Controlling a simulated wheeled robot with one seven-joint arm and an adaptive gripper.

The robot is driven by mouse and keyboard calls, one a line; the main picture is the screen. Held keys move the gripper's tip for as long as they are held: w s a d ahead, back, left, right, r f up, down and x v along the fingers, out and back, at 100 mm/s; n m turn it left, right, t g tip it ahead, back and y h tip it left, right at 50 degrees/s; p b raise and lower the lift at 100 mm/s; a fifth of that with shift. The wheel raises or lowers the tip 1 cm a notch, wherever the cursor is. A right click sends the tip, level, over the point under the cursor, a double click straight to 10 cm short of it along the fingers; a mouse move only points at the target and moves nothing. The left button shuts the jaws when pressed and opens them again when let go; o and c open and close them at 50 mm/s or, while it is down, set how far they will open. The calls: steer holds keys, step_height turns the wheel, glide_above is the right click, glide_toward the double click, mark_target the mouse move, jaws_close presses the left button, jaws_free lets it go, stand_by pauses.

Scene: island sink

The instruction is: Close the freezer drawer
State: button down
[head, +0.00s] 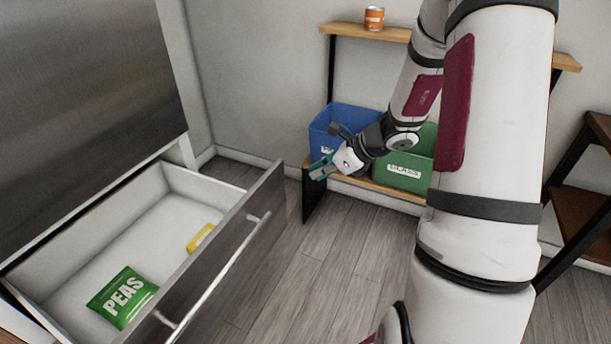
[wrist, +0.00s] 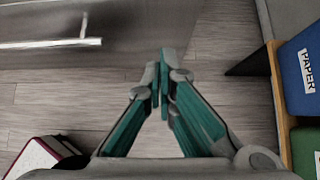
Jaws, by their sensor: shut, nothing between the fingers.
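The freezer drawer (head: 197,266) is pulled out at the lower left of the head view. Its dark front has a long metal handle (head: 228,270). A green bag of peas (head: 122,297) and a yellow item (head: 200,238) lie inside it. My gripper (head: 318,170) is shut and empty, to the right of the drawer front and apart from it. In the wrist view my gripper (wrist: 162,88) points over the floor, and the drawer handle (wrist: 50,44) shows at the upper left.
A shelf unit with a wooden top (head: 365,33) stands at the back, with a blue paper bin (head: 343,119) and a green glass bin (head: 405,170) near my gripper. An orange can (head: 374,18) stands on top. Bare wooden floor (head: 300,260) lies right of the drawer.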

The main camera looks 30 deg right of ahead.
steer(key=b, duration=0.3)
glide_toward(273, 185)
step_height(273, 185, down, 3)
steer(key=shift+w+a+f, duration=0.15)
steer(key=shift+w+a, duration=0.25)
steer(key=shift+w, duration=0.3)
steer(key=shift+w+a+f, duration=0.15)
steer(key=shift+w+a, duration=0.25)
steer(key=shift+w, duration=0.3)
